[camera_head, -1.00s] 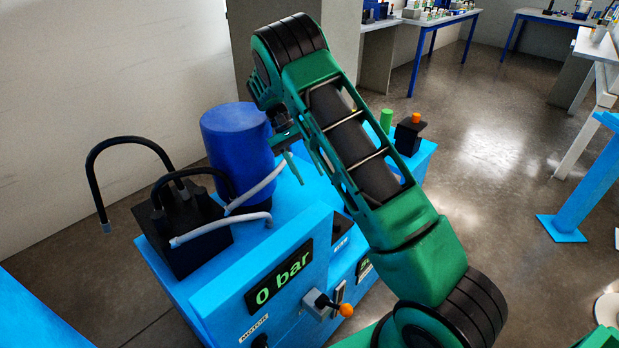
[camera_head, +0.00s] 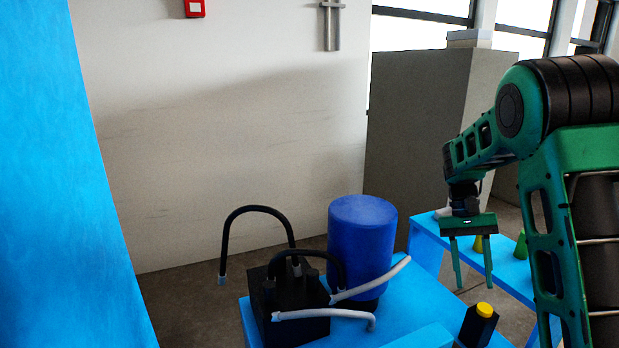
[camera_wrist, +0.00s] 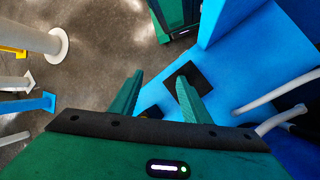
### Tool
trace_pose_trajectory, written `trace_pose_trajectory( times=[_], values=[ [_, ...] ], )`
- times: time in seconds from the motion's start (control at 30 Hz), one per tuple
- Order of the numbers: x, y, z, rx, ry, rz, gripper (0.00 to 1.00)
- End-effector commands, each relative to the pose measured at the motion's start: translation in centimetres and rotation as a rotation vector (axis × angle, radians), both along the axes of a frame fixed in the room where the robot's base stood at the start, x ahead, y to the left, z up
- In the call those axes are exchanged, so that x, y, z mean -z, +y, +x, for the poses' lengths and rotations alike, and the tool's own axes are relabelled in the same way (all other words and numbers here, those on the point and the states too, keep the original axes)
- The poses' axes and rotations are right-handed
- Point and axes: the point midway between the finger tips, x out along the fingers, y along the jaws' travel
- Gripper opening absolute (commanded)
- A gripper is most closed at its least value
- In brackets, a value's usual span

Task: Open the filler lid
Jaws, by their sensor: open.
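The blue machine (camera_head: 405,292) is in the lower middle of the head view. My gripper (camera_head: 473,285) hangs with its fingers pointing down, to the right of the blue tank. In the wrist view my gripper (camera_wrist: 160,78) is open, with nothing between its fingers. A flat black square plate (camera_wrist: 194,73) lies on the blue surface by the right fingertip, which partly covers it. A black block with a yellow cap (camera_head: 484,311) stands at the lower right of the head view. I cannot tell for sure which part is the filler lid.
A blue tank (camera_head: 362,240) stands behind a black pump block (camera_head: 290,322) with arched black hoses and grey pipes. A blue bench (camera_head: 430,232) with small green and yellow pieces is behind my gripper. A wall and a grey cabinet (camera_head: 415,120) close off the back.

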Motion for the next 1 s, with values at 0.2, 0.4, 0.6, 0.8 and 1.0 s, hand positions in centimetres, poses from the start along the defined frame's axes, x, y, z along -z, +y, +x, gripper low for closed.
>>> trace_pose_trajectory(
  times=[0.2, 0.4, 0.6, 0.8, 1.0],
  values=[
    [-3.6, -1.9, -6.0, 0.035, -0.093, 0.043, 0.43],
    [-5.6, -2.8, -11.7, 0.055, -0.180, 0.072, 0.43],
    [-6.6, -3.0, -17.5, 0.072, -0.266, 0.090, 0.43],
    [-6.4, -2.4, -23.3, 0.082, -0.355, 0.097, 0.43],
    [-5.3, -1.5, -27.8, 0.087, -0.431, 0.094, 0.43]
  ],
)
